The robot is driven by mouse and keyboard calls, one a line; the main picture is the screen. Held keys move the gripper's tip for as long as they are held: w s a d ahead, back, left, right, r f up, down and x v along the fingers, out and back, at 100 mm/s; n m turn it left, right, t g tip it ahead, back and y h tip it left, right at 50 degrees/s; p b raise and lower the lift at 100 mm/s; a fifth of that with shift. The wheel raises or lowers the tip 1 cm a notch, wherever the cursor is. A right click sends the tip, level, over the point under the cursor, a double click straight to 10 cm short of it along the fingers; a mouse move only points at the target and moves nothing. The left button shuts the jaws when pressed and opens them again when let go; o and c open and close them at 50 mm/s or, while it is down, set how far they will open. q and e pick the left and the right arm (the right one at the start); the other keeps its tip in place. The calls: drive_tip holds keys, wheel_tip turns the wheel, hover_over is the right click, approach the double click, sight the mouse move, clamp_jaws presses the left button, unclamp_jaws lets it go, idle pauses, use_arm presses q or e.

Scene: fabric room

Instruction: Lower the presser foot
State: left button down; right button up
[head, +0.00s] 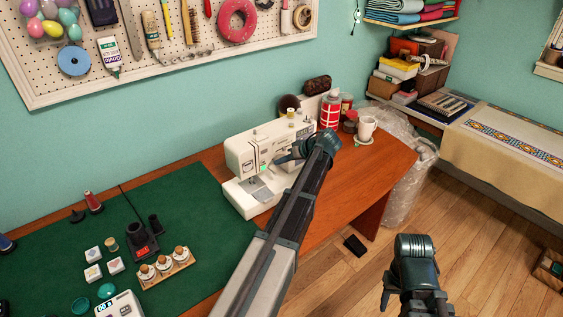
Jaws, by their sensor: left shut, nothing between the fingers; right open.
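The white sewing machine (240,152) stands on the wooden table, its free arm and base toward the front. My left arm crosses in front of its right part. My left gripper (281,159) is shut and empty, with its fingertips at the machine's head, near the needle area; I cannot tell whether they touch it. The presser foot and its lever are too small or hidden to make out. My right gripper (416,243) is open and empty, low over the floor to the right of the table.
A green cutting mat (190,205) with stamps, a rack of bottles (165,268) and small items lies left of the machine. A red spray can (330,110), jars and a white mug (367,128) stand behind my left wrist. Open wooden floor lies right of the table.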

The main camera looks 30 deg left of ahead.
use_arm(q)
drive_tip(key=shift+r, duration=0.1)
drive_tip(key=p+v, duration=0.9)
drive_tip(key=v, duration=0.4)
drive_tip(key=shift+d+r, duration=0.25)
drive_tip(key=shift+d, duration=0.05)
drive_tip(key=s+d+f+m+h, duration=0.2)
drive_tip(key=s+d+m, duration=0.3)
drive_tip(key=s+d, duration=0.3)
drive_tip(key=s+d+f+m+h, duration=0.3)
drive_tip(key=s+d+m, duration=0.2)
drive_tip(key=s+d, duration=0.4)
drive_tip(key=s+d+f+m+h, duration=0.2)
drive_tip(key=s+d+m, duration=0.3)
drive_tip(key=s+d, duration=0.4)
drive_tip(key=shift+s+f+g+h, duration=0.3)
drive_tip(key=shift+s+h, duration=0.5)
drive_tip(key=shift+s, duration=0.2)
drive_tip(key=shift+a, duration=0.1)
